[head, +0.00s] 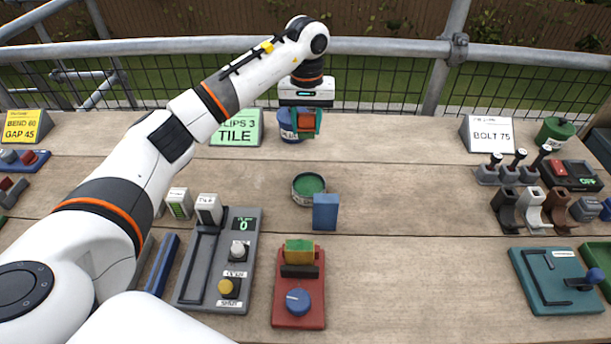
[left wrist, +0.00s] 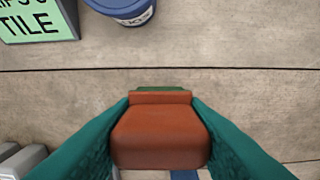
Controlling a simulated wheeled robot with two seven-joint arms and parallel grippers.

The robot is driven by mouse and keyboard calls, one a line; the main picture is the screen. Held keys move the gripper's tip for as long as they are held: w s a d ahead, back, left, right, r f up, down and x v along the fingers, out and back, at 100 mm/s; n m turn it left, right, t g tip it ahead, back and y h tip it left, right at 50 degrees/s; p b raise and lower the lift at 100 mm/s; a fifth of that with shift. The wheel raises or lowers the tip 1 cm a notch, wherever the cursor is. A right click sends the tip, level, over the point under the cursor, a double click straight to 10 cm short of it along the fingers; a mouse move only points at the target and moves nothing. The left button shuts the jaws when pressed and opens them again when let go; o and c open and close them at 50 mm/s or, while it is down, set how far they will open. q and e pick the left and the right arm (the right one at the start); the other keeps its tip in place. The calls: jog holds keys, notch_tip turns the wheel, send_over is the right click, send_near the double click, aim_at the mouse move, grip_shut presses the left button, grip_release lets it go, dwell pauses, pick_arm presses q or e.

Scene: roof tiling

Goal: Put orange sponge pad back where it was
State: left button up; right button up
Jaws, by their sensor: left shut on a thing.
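My left gripper (head: 307,124) is shut on the orange sponge pad (head: 306,118), held toward the back of the table, in front of the blue tub (head: 287,131). In the left wrist view the orange sponge pad (left wrist: 160,137) sits between two teal fingers, with a green strip at its far edge. The pad appears held above the planks; its exact height is hard to tell. My right gripper is not in view.
A round green-topped tin (head: 308,189) and a blue block (head: 325,212) stand mid-table. A red device (head: 299,315) and a grey panel (head: 193,297) are nearer. A green TILE sign (head: 237,134) stands behind left. The centre-right planks are clear.

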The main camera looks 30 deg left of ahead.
pick_arm(q)
send_over(306, 167)
notch_tip(306, 167, down, 6)
jog(key=shift+r+p, duration=0.2)
jog(key=shift+p, duration=0.2)
jog(key=shift+f, duration=2.25)
jog(key=shift+f, duration=0.15)
jog(key=o, duration=0.9)
